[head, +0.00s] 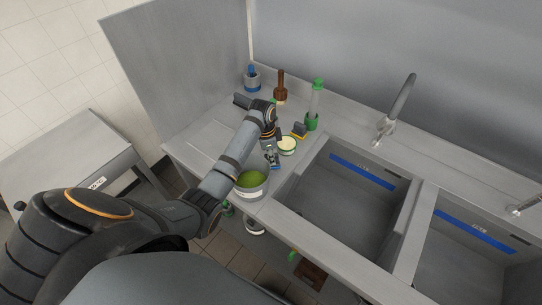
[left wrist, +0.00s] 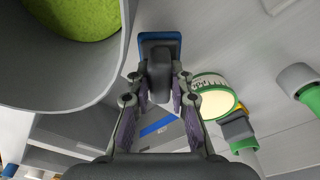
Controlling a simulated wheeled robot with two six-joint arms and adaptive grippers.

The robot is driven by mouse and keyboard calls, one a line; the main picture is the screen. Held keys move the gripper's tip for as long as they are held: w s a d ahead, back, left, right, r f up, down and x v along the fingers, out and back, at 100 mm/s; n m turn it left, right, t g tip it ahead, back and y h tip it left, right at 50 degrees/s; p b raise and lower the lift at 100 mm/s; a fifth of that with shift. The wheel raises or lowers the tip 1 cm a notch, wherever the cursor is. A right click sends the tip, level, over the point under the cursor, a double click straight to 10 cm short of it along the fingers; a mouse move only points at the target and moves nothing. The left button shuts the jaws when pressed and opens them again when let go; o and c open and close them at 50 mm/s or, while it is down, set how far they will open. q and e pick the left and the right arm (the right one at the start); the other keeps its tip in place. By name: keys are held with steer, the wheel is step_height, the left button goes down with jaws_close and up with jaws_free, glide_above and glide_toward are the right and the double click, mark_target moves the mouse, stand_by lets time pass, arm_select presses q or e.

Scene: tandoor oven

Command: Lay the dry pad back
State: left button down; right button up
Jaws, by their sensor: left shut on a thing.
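My left gripper (head: 271,153) is shut on the grey handle of a blue-edged pad (head: 275,165). In the left wrist view, the fingers (left wrist: 160,95) close on the handle, and the blue edge of the pad (left wrist: 174,43) shows beyond it. The pad is held over the counter, between a grey pot (head: 252,193) and a round tin with a cream top (head: 288,146). I cannot tell whether its underside touches anything. Another pad, grey with yellow (head: 299,131), sits behind the tin. My right gripper is not in view.
Two sinks (head: 347,200) lie right, with a tap (head: 396,112) behind.

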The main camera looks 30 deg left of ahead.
mark_target(266, 155)
arm_select(q)
steer(key=shift+f, duration=0.3)
steer(key=shift+f, duration=0.2)
steer(key=c, duration=1.2)
jaws_free()
steer(key=r+b, duration=0.1)
steer(key=r, duration=0.5)
steer(key=a+r+b, duration=0.1)
steer(key=r, duration=0.2)
steer(key=shift+s+b, duration=0.25)
steer(key=shift+b, duration=0.1)
steer(key=r, duration=0.1)
steer(key=r+p, duration=0.2)
steer(key=shift+s+a+r, duration=0.15)
steer(key=shift+s+r, duration=0.05)
steer(key=shift+s, duration=0.05)
steer(key=shift+f, duration=0.15)
